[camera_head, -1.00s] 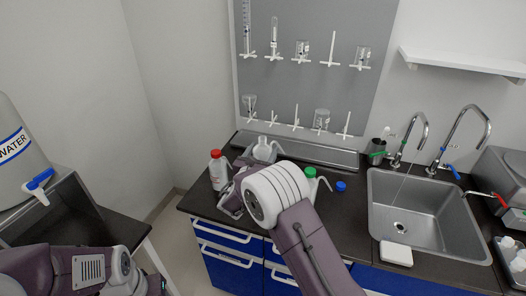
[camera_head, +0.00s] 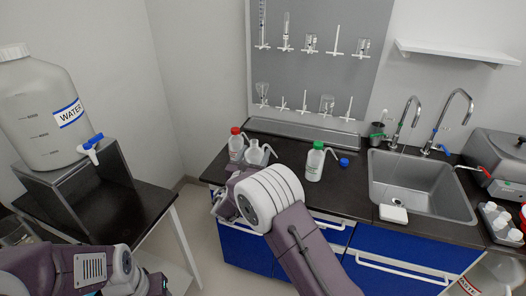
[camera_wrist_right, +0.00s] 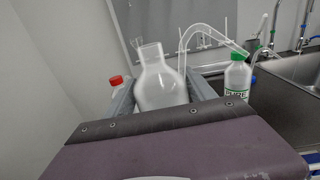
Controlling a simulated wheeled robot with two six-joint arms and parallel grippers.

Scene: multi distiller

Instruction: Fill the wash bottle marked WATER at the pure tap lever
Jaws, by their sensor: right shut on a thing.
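My right gripper (camera_head: 250,163) is shut on a translucent white wash bottle (camera_wrist_right: 160,82). The bottle has no cap, its neck is open, and it stands about upright between the fingers. It also shows in the head view (camera_head: 257,152), partly behind my arm; no marking on it is readable. A blue cap (camera_head: 344,162) lies on the counter beside a green-capped bottle (camera_head: 315,163) marked PURE. At the sink (camera_head: 423,196) stand two curved taps, one with a green lever (camera_head: 378,136), one with a blue lever (camera_head: 441,148). My left arm is at lower left; its jaws are not visible.
A red-capped bottle (camera_head: 236,146) stands just behind the held one. A large WATER carboy (camera_head: 42,118) with a blue spigot (camera_head: 92,146) sits on a stand at left. A white block (camera_head: 393,214) lies at the sink's front edge. Floor shows between stand and counter.

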